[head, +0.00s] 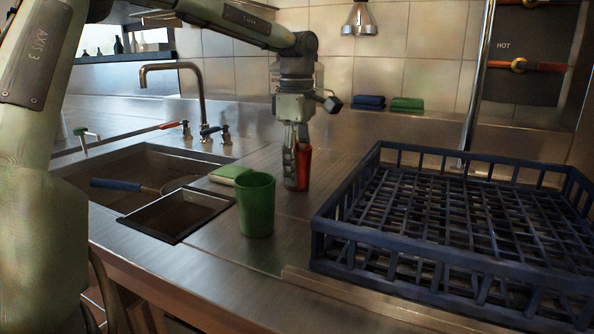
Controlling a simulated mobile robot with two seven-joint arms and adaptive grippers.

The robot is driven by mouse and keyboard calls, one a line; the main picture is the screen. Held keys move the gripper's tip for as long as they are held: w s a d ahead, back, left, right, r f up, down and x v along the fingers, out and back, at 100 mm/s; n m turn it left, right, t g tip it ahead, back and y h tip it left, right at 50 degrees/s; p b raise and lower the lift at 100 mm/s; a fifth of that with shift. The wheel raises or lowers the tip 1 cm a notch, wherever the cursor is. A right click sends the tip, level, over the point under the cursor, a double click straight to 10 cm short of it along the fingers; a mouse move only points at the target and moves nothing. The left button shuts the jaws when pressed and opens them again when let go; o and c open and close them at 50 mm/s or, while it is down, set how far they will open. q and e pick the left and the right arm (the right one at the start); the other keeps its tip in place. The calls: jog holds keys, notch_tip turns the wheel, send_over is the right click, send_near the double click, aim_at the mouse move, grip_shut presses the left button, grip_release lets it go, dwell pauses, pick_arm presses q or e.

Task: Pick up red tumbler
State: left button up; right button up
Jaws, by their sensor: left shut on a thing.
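The red tumbler (304,170) stands upright on the steel counter, between the sink and the blue rack. My left gripper (297,160) reaches down from above and is shut on the red tumbler, with its fingers covering the tumbler's left part. I cannot tell whether the tumbler's base touches the counter. My right gripper is not in view.
A green tumbler (256,205) stands in front and to the left of the red one. A blue rack (345,238) fills the right side. The sink (125,202) with a tap (203,100) lies left. A green sponge (231,172) lies by the sink.

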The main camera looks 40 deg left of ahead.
aim_at(297, 147)
pick_arm(q)
jog(key=shift+r, duration=0.15)
notch_tip(297, 147, up, 4)
jog(key=shift+r, duration=0.1)
jog(key=s+a+r, duration=0.5)
jog(key=s+r, duration=0.1)
jog(key=s, duration=0.4)
jog(key=shift+s+r+b, duration=0.25)
jog(key=shift+s+b, duration=0.1)
jog(key=shift+b, duration=0.1)
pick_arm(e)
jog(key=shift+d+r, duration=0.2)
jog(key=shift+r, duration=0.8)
